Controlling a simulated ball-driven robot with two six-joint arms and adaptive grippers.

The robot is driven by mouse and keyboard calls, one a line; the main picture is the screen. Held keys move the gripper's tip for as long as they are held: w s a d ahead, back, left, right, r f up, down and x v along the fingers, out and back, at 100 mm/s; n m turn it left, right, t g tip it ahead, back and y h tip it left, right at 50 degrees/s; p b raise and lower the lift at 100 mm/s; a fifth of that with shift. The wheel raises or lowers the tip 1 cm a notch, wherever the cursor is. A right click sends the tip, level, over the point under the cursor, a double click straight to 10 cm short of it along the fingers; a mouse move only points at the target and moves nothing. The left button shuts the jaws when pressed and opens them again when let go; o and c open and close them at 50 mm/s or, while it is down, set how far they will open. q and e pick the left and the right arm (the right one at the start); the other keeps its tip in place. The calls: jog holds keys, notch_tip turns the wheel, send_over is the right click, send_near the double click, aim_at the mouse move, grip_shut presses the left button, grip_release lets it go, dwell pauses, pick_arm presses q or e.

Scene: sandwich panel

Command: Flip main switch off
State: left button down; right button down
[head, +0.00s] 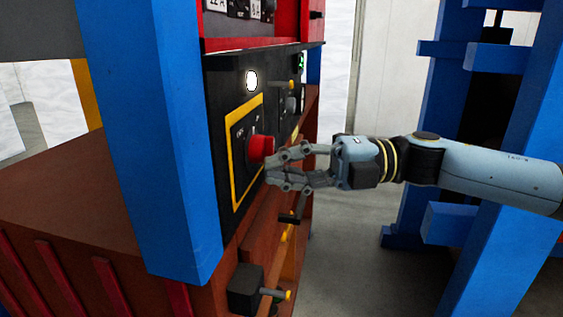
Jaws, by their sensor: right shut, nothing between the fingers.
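The main switch is a red knob (260,148) on a black plate with a yellow border (236,185), set in the black control panel (224,92). My right gripper (270,170) is shut and empty, with its fingertips right at the lower right side of the red knob. I cannot tell whether they touch it. The markings on the plate are too small to read, so the switch position is unclear. My left gripper is not in view.
A white round lamp (252,81) glows above the switch. A blue post (150,130) stands left of the panel. Small levers (292,217) and a black box (246,288) stick out below. Blue frames (440,120) stand behind my right arm.

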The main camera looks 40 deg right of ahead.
jog(key=shift+w+d+f+n+h, duration=0.15)
jog(key=shift+n+h, duration=0.25)
jog(key=shift+n, duration=0.5)
jog(key=shift+d+f+n+h, duration=0.1)
jog(key=shift+f+n+h, duration=0.1)
jog(key=shift+n, duration=0.35)
jog(key=shift+f+n+h, duration=0.1)
jog(key=shift+n+h, duration=0.1)
jog(key=shift+n, duration=0.35)
jog(key=shift+w+d+f+n+h+b, duration=0.2)
jog(key=shift+n+h, duration=0.15)
jog(key=shift+n, duration=0.45)
jog(key=shift+w+d+f+n+h+b, duration=0.15)
jog(key=shift+n+h, duration=0.2)
jog(key=shift+n, duration=0.45)
dwell(2.1)
